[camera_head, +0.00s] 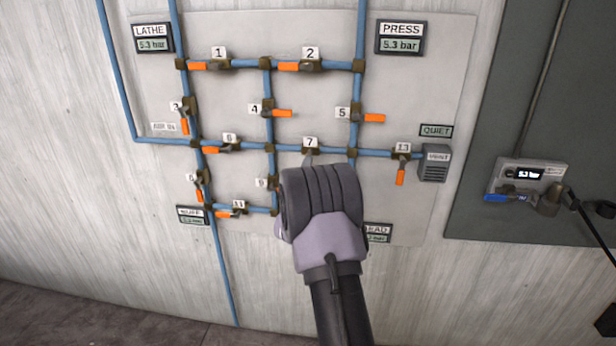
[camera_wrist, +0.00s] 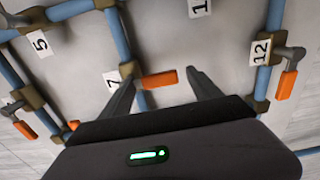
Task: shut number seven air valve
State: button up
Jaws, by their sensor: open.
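The number seven label (camera_head: 310,142) sits above the horizontal blue pipe in the head view. My gripper (camera_head: 321,205) covers the area below it and hides valve seven's handle there. In the wrist view the 7 label (camera_wrist: 113,80) is beside a brass fitting on a blue pipe. An orange handle (camera_wrist: 160,79) extends from that fitting, pointing roughly across the pipe. My gripper (camera_wrist: 160,75) is open, with one finger on each side of the orange handle. I see a gap at the right finger; contact at the left finger is unclear.
Valve five (camera_head: 374,118) stands above right, its handle crosswise. Valve thirteen (camera_head: 401,176) hangs to the right beside the vent box (camera_head: 434,163). Valve six (camera_head: 226,149) is to the left along the same pipe. The lower middle of the panel is hidden by my arm.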

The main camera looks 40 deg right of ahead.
jog(key=p+v, duration=0.1)
jog(key=v, duration=1.6)
jog(key=shift+s, duration=0.2)
jog(key=shift+a, duration=0.1)
jog(key=w+a+r+m+y, duration=0.2)
jog(key=a+r+m+y, duration=0.35)
jog(key=a, duration=0.45)
jog(key=s+a+r+m+y, duration=0.1)
jog(key=s+a+y, duration=0.25)
jog(key=a, duration=0.35)
jog(key=s+a+r+m+y, duration=0.1)
jog(key=s+a+m+y, duration=0.2)
jog(key=a, duration=0.4)
jog(key=s+a+f+m+g+y, duration=0.1)
jog(key=s+a, duration=0.4)
jog(key=s, duration=0.5)
jog(key=s+a+f+m+g+y, duration=0.1)
jog(key=s+a+g, duration=0.3)
jog(key=s, duration=0.7)
jog(key=shift+a+m+g+y, duration=0.4)
jog(key=shift+a+m+y, duration=0.15)
jog(key=shift+y, duration=0.35)
